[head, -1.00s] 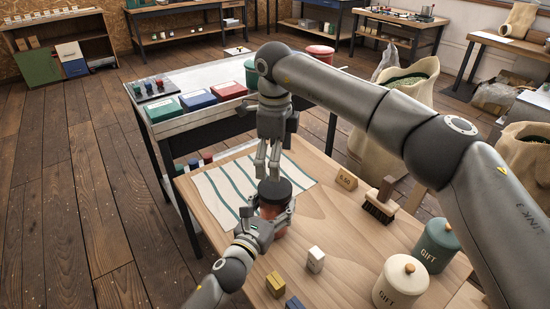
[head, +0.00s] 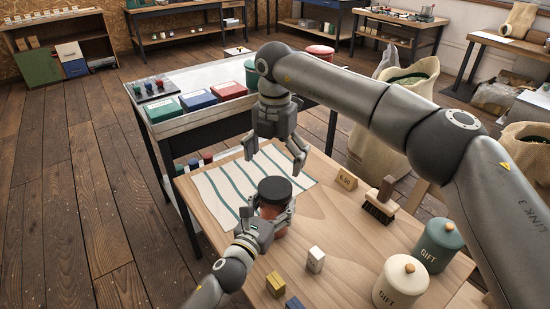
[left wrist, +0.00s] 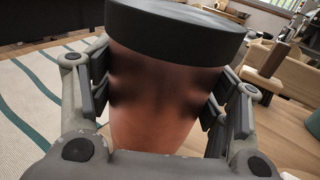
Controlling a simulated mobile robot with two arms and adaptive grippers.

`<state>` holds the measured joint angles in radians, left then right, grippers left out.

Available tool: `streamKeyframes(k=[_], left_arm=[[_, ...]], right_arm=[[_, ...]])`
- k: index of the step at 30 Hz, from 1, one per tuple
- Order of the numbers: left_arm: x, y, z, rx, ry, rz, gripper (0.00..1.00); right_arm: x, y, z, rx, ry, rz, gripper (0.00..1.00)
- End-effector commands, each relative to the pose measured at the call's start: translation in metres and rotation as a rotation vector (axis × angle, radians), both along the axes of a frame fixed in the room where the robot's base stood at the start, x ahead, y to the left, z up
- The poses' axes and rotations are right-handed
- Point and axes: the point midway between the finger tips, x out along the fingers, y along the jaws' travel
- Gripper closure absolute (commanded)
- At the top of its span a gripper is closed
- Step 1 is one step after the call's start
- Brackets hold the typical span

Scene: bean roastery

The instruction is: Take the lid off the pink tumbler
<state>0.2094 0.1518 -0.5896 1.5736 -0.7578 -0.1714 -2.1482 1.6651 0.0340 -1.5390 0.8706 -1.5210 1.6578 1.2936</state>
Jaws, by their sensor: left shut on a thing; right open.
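The pink tumbler (head: 272,212) stands on the wooden table with its dark lid (head: 274,189) on top. My left gripper (head: 270,217) is shut around the tumbler's body, below the lid. In the left wrist view the tumbler body (left wrist: 160,100) sits between both finger pads, and the black lid (left wrist: 175,30) rests on it. My right gripper (head: 273,160) is open and empty above the lid, fingers spread and pointing down. There is a gap between its fingertips and the lid.
A striped cloth (head: 225,190) lies on the table (head: 330,235) behind the tumbler.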

Motion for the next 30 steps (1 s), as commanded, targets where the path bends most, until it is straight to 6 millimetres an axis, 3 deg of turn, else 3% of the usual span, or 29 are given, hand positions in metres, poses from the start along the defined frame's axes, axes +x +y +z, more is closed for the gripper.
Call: streamKeyframes(k=[6, 14, 30], left_arm=[[0.0, 0.0, 0.0, 0.0, 0.001, 0.0, 0.96], [0.0, 0.0, 0.0, 0.0, 0.001, 0.0, 0.96], [0.0, 0.0, 0.0, 0.0, 0.0, 0.0, 0.96]], right_arm=[[0.0, -0.001, 0.0, -0.001, 0.0, -0.316, 0.05], [0.0, -0.001, -0.002, -0.001, 0.001, -0.482, 0.05], [0.0, -0.001, -0.072, 0.0, 0.002, -0.491, 0.05]])
